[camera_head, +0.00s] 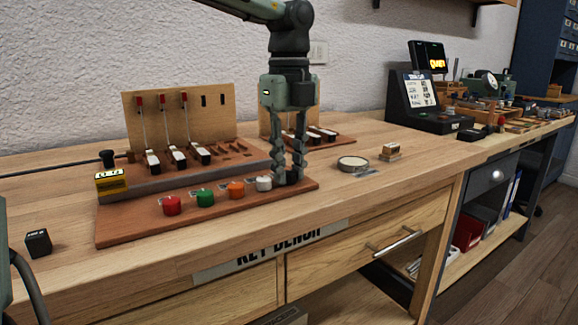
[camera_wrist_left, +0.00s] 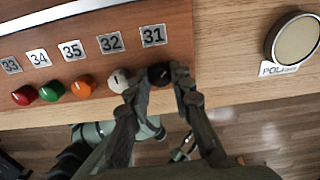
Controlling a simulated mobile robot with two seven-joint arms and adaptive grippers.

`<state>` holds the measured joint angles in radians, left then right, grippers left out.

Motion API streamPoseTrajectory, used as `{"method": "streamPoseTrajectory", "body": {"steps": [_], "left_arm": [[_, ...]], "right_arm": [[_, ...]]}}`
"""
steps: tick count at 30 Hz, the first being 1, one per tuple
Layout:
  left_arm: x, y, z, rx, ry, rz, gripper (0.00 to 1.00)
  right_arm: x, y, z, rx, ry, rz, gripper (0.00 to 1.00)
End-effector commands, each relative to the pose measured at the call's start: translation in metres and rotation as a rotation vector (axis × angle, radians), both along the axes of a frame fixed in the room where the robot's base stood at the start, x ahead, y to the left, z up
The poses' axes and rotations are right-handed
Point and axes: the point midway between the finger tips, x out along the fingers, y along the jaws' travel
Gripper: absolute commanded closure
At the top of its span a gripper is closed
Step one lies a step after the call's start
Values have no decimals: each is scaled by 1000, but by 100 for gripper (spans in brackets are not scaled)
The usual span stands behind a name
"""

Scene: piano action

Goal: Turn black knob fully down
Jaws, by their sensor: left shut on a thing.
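The black knob (camera_wrist_left: 158,75) is at the right end of a row of knobs, below the label 31, in the left wrist view. My left gripper (camera_head: 288,181) reaches down to the right end of the red-brown board (camera_head: 120,226). In the left wrist view its fingers (camera_wrist_left: 163,78) are on both sides of the black knob, shut on it. In the head view the fingers mostly hide this knob. The white knob (camera_head: 264,184) is close beside the left finger. My right gripper is not in view.
Red (camera_head: 172,205), green (camera_head: 205,198) and orange (camera_head: 236,189) knobs continue the row to the left. Key levers stand on a wooden stand (camera_head: 220,116) behind. A round polish tin (camera_head: 352,163) lies to the right. The bench front is mostly clear, with a small black block (camera_head: 38,243).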

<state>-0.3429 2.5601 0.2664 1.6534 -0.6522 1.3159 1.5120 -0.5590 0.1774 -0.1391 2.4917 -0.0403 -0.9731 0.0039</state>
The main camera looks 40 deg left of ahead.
Motion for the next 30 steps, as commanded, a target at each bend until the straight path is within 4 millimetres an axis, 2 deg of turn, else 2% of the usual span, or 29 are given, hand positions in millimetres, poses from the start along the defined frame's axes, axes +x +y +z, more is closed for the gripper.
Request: {"method": "streamPoseTrajectory", "body": {"steps": [18,30], "left_arm": [[1,0,1,0,-4,545,100],[1,1,1,0,-4,720,100]], "right_arm": [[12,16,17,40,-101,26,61],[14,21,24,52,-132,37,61]]}}
